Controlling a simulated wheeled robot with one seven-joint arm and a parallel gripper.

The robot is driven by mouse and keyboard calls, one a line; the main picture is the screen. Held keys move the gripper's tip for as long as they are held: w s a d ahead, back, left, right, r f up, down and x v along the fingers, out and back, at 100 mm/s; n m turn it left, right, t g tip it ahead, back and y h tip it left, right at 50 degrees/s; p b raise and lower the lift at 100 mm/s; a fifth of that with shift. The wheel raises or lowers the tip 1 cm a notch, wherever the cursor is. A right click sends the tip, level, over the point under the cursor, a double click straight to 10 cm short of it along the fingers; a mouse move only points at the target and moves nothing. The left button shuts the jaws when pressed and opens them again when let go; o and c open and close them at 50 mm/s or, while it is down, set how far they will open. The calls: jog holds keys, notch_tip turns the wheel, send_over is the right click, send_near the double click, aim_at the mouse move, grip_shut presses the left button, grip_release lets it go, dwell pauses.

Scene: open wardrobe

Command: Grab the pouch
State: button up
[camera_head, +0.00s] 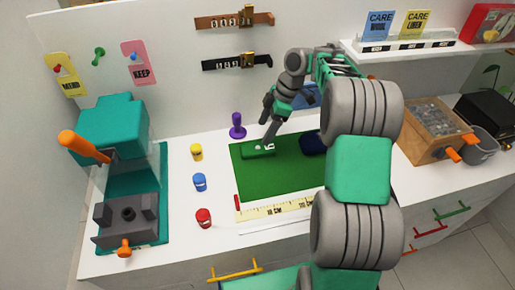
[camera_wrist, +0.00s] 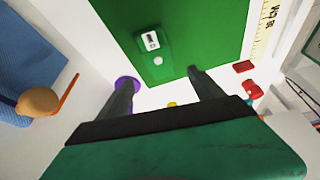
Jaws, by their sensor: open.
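A dark blue, rounded, soft-looking thing (camera_head: 313,143) lies on the green mat (camera_head: 250,180), partly hidden behind my arm; it may be the pouch. A flat green piece (camera_head: 258,149) with a white tag and white dot lies near the mat's far left; I cannot tell whether it is the pouch instead. It also shows in the wrist view (camera_wrist: 150,62), just beyond my fingertips. My gripper (camera_head: 267,125) is open and empty, pointing down above the mat's far left part. In the wrist view its fingers (camera_wrist: 160,78) are wide apart. The dark blue thing is outside the wrist view.
Yellow (camera_head: 196,152), blue (camera_head: 200,182) and red (camera_head: 204,217) spools stand left of the mat. A purple piece (camera_head: 237,127) stands behind it. A teal machine (camera_head: 115,130) is at left, a wooden box (camera_head: 437,128) at right. A ruler (camera_head: 275,210) lies in front.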

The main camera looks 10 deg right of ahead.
aim_at(258, 148)
jog(key=shift+n, duration=0.5)
jog(key=x, duration=0.5)
jog(key=d+x, duration=0.1)
jog(key=x, duration=0.2)
jog(key=shift+f, duration=0.5)
jog(key=c, duration=1.4)
jog(key=shift+r, duration=0.1)
jog(key=shift+c, duration=0.2)
